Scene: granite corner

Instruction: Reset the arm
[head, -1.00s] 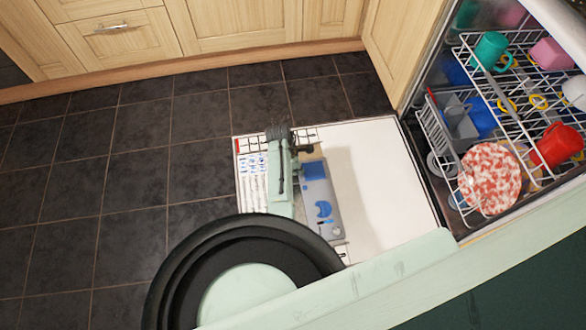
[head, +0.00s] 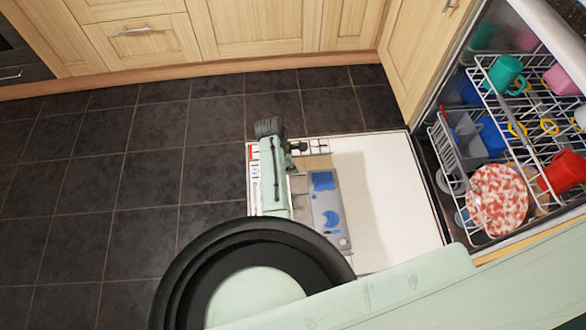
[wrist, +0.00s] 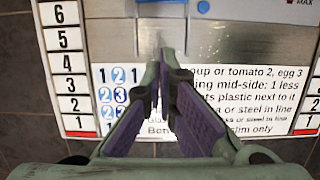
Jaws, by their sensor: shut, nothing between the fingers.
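My gripper (wrist: 166,72) shows in the wrist view with its two purple-padded fingers drawn together at the tips, and nothing shows between them. It is over the edge of the open dishwasher door that carries a printed label (wrist: 225,100) with numbers and text. In the head view my pale green arm reaches across the left part of the white door (head: 385,200). The fingers are hard to make out there.
The dishwasher's wire racks (head: 492,120) at the right hold a teal cup (head: 503,72), a red mug (head: 562,172) and a red-and-white plate (head: 497,200). Wooden cabinets (head: 255,25) line the back. The dark tiled floor (head: 120,190) at the left is clear.

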